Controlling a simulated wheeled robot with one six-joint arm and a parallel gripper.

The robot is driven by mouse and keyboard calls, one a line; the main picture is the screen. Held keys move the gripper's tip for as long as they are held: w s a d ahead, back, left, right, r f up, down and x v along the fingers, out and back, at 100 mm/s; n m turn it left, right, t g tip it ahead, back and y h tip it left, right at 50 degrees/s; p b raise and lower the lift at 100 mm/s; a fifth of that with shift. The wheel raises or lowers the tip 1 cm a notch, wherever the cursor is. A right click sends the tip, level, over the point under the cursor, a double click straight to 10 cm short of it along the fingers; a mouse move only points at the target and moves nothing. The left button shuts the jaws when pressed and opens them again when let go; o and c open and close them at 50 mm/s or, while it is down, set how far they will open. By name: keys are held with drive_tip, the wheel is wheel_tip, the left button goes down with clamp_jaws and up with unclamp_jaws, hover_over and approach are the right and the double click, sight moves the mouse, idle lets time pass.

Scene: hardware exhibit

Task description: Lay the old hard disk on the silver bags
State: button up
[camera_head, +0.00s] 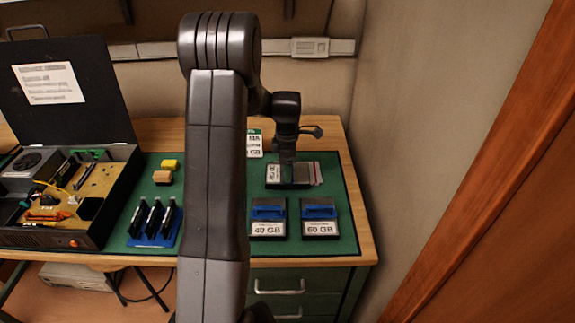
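My gripper (288,178) points down at the back right of the green mat, seen nearly edge-on. It is over a dark hard disk with a pale label (273,174), which lies flat. Flat silvery-grey pieces, seemingly the silver bags (314,172), show at the disk's right edge. I cannot tell whether the disk rests on them or is held just above. Two more disks with blue parts on top, marked 40 GB (268,229) and 60 GB (320,228), lie in front. The gap between my fingertips is hidden.
An open black computer case (107,228) stands at the left. A blue rack with dark upright cards (155,222) and yellow and tan blocks (166,172) are on the green mat (222,262). A white card (254,143) stands behind. A wall is close on the right.

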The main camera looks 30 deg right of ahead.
drive_tip(key=o, duration=0.8)
drive_tip(key=shift+c, duration=0.2)
wheel_tip(320, 180, up, 12)
drive_tip(key=shift+r, duration=0.15)
